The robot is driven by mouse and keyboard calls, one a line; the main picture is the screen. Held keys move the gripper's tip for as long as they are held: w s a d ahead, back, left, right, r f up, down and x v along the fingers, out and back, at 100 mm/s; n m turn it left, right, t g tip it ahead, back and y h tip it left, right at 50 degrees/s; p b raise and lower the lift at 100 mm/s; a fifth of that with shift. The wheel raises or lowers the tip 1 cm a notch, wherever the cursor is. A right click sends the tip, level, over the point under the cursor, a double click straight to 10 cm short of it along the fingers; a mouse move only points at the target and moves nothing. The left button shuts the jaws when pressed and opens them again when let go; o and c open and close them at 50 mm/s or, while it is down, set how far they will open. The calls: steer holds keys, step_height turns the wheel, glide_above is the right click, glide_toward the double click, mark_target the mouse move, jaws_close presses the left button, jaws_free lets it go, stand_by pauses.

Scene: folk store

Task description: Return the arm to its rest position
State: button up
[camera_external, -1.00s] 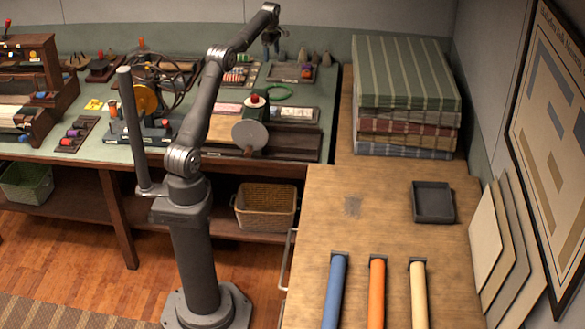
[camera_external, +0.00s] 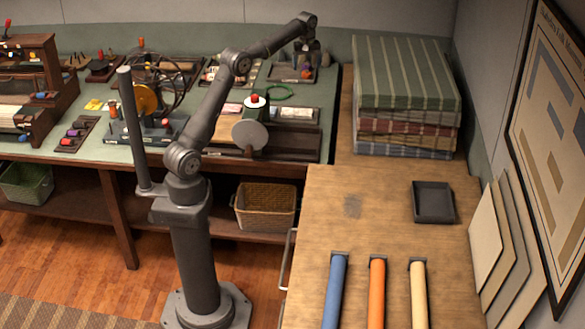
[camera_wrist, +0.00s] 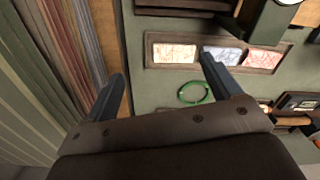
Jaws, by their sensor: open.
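My gripper (camera_external: 305,46) is raised over the back right of the green-topped bench, near the stack of folded cloth. In the wrist view my gripper (camera_wrist: 163,85) has its two dark fingers spread apart with nothing between them. A thin green ring (camera_wrist: 195,92) lies on the bench beyond the fingers. It also shows in the external view (camera_external: 288,88), partly behind other items. My arm reaches up from its pedestal and bends over to the right at the elbow.
The stack of striped folded cloth (camera_external: 405,75) stands right of my gripper. A wooden tray of patterned cards (camera_wrist: 213,53) lies on the bench. The wooden table (camera_external: 390,205) holds a small black tray (camera_external: 433,214) and blue, orange and cream rolls; its middle is mostly clear.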

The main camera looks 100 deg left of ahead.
steer(key=w+d+m, duration=0.3)
steer(key=w+d, duration=0.1)
steer(key=shift+w, duration=0.25)
steer(key=o, duration=0.4)
steer(key=shift+c, duration=0.2)
